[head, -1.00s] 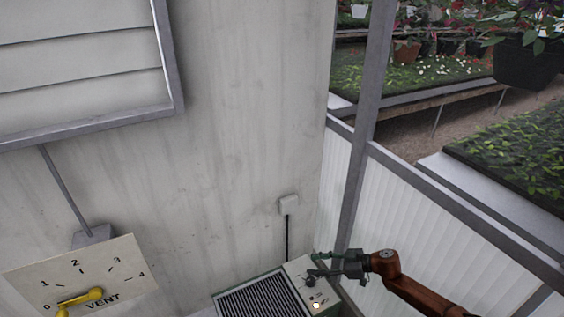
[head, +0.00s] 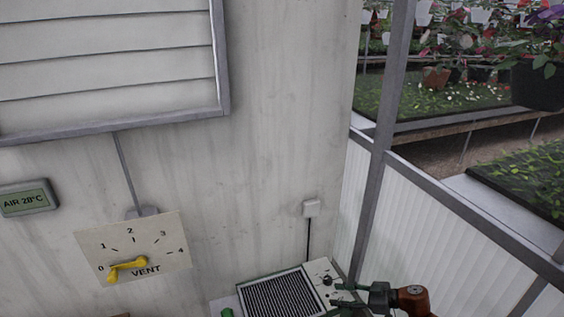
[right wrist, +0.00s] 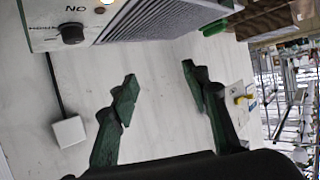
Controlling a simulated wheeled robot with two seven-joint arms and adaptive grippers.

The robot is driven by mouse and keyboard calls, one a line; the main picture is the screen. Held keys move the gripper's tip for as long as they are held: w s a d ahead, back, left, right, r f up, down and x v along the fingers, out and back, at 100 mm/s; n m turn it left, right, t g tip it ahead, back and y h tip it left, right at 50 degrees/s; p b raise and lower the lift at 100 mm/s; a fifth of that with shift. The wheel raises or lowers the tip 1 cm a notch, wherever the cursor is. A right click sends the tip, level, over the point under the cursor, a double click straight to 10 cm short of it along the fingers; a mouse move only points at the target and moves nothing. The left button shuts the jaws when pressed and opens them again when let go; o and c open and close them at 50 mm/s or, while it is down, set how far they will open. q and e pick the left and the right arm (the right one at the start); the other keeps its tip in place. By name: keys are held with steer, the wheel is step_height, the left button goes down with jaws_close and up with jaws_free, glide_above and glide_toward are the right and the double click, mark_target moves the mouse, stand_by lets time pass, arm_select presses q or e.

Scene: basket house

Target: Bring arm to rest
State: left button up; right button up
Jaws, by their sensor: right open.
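My right gripper (head: 338,295) is at the lower right of the head view, beside the right end of a heater box (head: 322,271). In the right wrist view its two green fingers (right wrist: 160,80) are spread apart with nothing between them. My left gripper cannot be made out.
A vent dial plate (head: 165,238) with a yellow handle (head: 125,266) near 0 is on the wall. A display (head: 27,198) reads AIR 28°C. A white socket box (head: 311,208) is above the heater. A metal post (head: 377,180) and glazed wall stand at right; plant benches lie beyond.

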steer(key=s+a+f+m+t+h, duration=0.3)
steer(key=s+a+f+m+t, duration=0.2)
steer(key=a+t, duration=0.25)
steer(key=s+d+f+m+g+h, duration=0.2)
steer(key=s+d+f+m+h, duration=0.15)
steer(key=s+d, duration=0.4)
steer(key=s+d+f+m+g+h, duration=0.1)
steer(key=s+d+f+m+h, duration=0.2)
steer(key=s+d+h, duration=0.45)
steer(key=s+d+m+g, duration=0.1)
steer(key=s+d+g, duration=0.2)
steer(key=s, duration=1)
steer(key=s+d+m+g, duration=0.1)
steer(key=s+d+g, duration=0.3)
steer(key=s, duration=0.9)
step_height(320, 180, down, 29)
steer(key=s+a+y, duration=0.1)
steer(key=s, duration=0.1)
steer(key=s+f+n+g, duration=0.1)
steer(key=s+f+g, duration=0.1)
steer(key=s+f, duration=1.6)
steer(key=s, duration=0.2)
steer(key=shift+s+a+f+n, duration=0.2)
steer(key=shift+s+f+n, duration=0.05)
steer(key=shift+s+n, duration=0.1)
